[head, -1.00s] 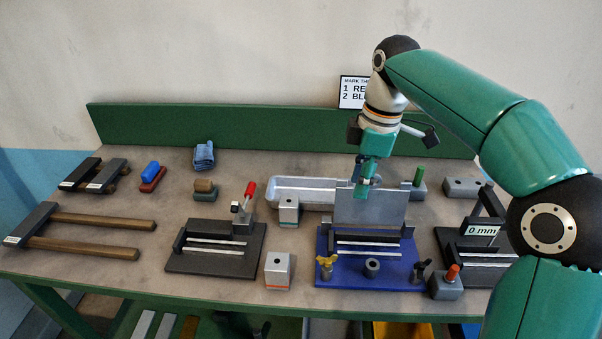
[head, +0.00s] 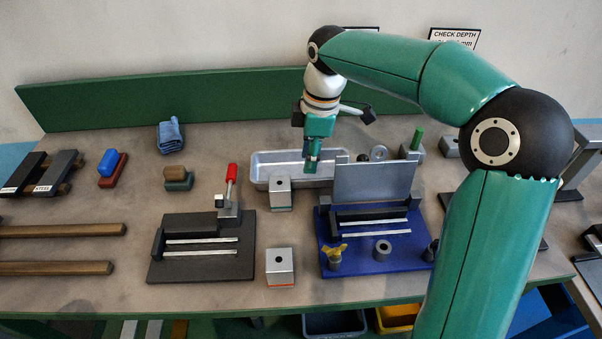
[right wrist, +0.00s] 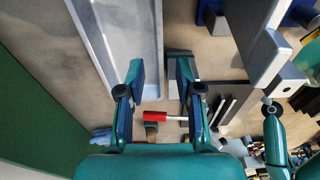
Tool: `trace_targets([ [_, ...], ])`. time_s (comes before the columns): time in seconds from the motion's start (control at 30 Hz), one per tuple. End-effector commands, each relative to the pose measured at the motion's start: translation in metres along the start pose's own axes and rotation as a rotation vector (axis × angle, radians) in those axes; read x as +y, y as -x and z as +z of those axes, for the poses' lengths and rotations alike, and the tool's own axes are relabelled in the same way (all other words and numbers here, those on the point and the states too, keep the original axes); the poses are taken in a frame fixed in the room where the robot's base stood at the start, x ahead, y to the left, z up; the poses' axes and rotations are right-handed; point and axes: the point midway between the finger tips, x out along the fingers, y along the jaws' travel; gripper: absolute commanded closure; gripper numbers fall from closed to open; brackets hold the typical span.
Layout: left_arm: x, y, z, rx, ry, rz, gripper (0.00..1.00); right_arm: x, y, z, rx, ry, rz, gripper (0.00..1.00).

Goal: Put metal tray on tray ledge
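The metal tray (head: 262,182), a long shallow silver pan, lies on the bench behind the fixtures. It also shows in the right wrist view (right wrist: 125,40), running up from between the fingertips. My right gripper (head: 311,168) is over the tray's right part, pointing down. In the right wrist view my right gripper (right wrist: 160,75) is open, with the tray's near rim between its fingers and nothing clamped. I cannot tell whether the fingers touch the tray. A grey block hides part of the tray's front. I cannot make out the tray ledge.
A dark fixture (head: 200,272) with a red-handled clamp (head: 231,180) is front left. A grey block (head: 280,194) is close before the tray. A green backboard (head: 160,102) runs behind.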

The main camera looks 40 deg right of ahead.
Motion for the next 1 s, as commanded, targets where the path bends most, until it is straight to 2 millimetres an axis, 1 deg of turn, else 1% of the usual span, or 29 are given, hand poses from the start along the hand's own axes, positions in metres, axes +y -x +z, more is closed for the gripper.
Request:
trace_targets([
  [0.03, 0.0, -0.001, 0.0, 0.0, 0.0, 0.0, 0.6, 0.0, -0.009, 0.001, -0.001, -0.001, -0.002, 0.65],
  [0.1, -0.001, -0.002, 0.0, 0.0, 0.0, 0.0, 0.6, 0.0, -0.016, 0.001, -0.001, -0.001, -0.001, 0.65],
  [0.27, -0.001, -0.002, 0.0, 0.001, 0.0, 0.0, 0.6, 0.0, -0.024, 0.001, 0.0, -0.002, 0.0, 0.65],
  [0.37, 0.0, -0.001, 0.0, 0.001, 0.0, 0.0, 0.6, 0.001, -0.032, -0.001, -0.001, -0.002, -0.003, 0.65],
  [0.5, 0.0, 0.001, 0.0, 0.001, 0.0, 0.0, 0.6, 0.004, -0.052, -0.004, -0.002, -0.003, -0.004, 0.65],
  [0.63, 0.0, 0.0, 0.0, 0.001, 0.0, 0.0, 0.6, 0.004, -0.068, -0.004, 0.0, -0.003, -0.002, 0.65],
  [0.73, 0.0, -0.001, 0.0, 0.001, 0.0, 0.0, 0.6, 0.004, -0.073, -0.004, 0.0, -0.003, -0.001, 0.65],
  [0.93, 0.0, -0.001, 0.0, 0.001, 0.0, 0.0, 0.6, 0.005, -0.073, -0.004, 0.001, -0.003, 0.0, 0.65],
  [0.97, 0.0, -0.001, 0.0, 0.001, 0.0, 0.0, 0.6, 0.005, -0.073, -0.004, 0.001, -0.003, 0.0, 0.69],
  [1.0, 0.0, -0.001, 0.0, 0.001, 0.0, 0.0, 0.6, 0.005, -0.073, -0.004, 0.001, -0.003, 0.0, 0.75],
])
